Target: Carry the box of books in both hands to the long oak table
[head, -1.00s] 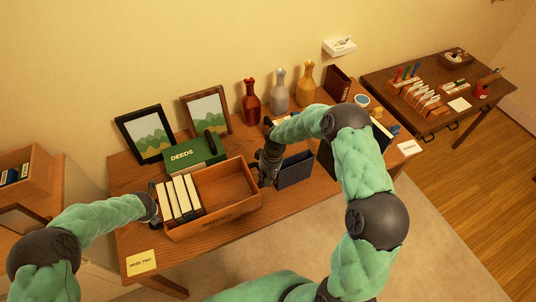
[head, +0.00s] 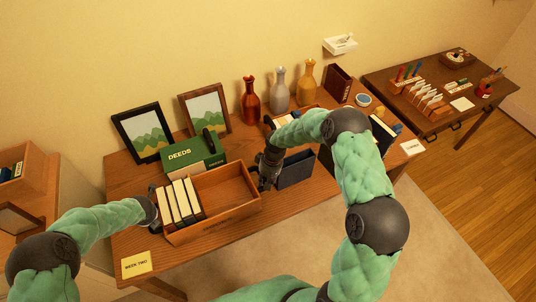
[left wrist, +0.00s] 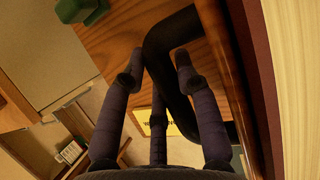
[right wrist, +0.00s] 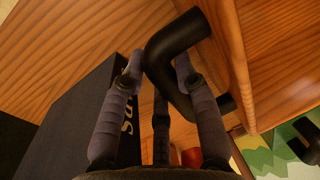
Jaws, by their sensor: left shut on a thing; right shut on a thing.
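The open wooden box (head: 238,217) is at the left end of a long wood table (head: 185,266). Several white-edged books (head: 180,200) stand in its left part; its right part is empty. My left gripper (head: 155,208) is shut on the black handle at the box's left end; that handle (left wrist: 160,55) shows between the fingers in the left wrist view. My right gripper (head: 265,172) is shut on the handle at the right end, also black in the right wrist view (right wrist: 165,55). I cannot tell whether the box touches the tabletop.
A green DEEDS box (head: 186,158) stands close behind the box. Two picture frames (head: 142,134) and three bottles (head: 279,89) line the wall side. A dark blue book or box (head: 296,170) is just right of my right gripper. A darker desk (head: 445,85) stands farther right.

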